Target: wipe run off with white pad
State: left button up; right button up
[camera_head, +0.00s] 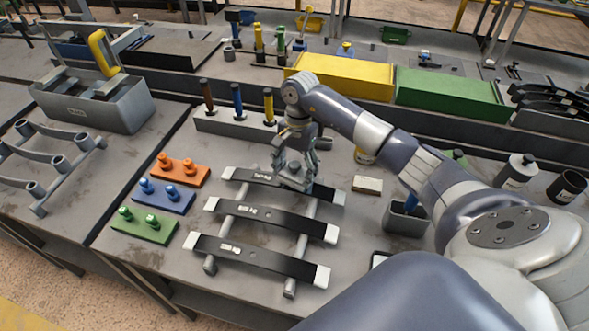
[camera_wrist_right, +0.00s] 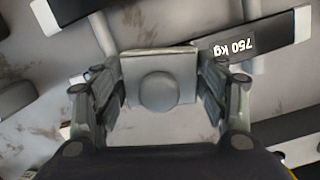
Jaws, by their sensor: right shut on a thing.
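My right gripper (camera_head: 297,182) is over the far leaf spring (camera_head: 247,179) of the rack. In the right wrist view the gripper (camera_wrist_right: 160,95) is shut on a pale pad (camera_wrist_right: 135,66) with a round grey knob, one finger at each side. The pad lies across the spring labelled 750 kg (camera_wrist_right: 270,35); whether it touches the spring I cannot tell. The middle spring (camera_head: 260,220) and near spring (camera_head: 255,258) lie below on the rack, black with white ends. I cannot make out a run on the springs; the pad and gripper cover part of the far one. My left gripper is out of view.
Orange (camera_head: 181,173), blue (camera_head: 163,197) and green (camera_head: 143,227) peg blocks stand left of the rack. A pale block (camera_head: 367,185) lies to its right. A grey holder with coloured handles (camera_head: 235,126) stands behind. A grey bin (camera_head: 405,219) and bottle (camera_head: 516,171) are at right.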

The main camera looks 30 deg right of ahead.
jog(key=shift+f+b, duration=0.95)
dwell(0.3)
jog(key=shift+s+d, duration=0.1)
jog(key=shift+s, duration=0.05)
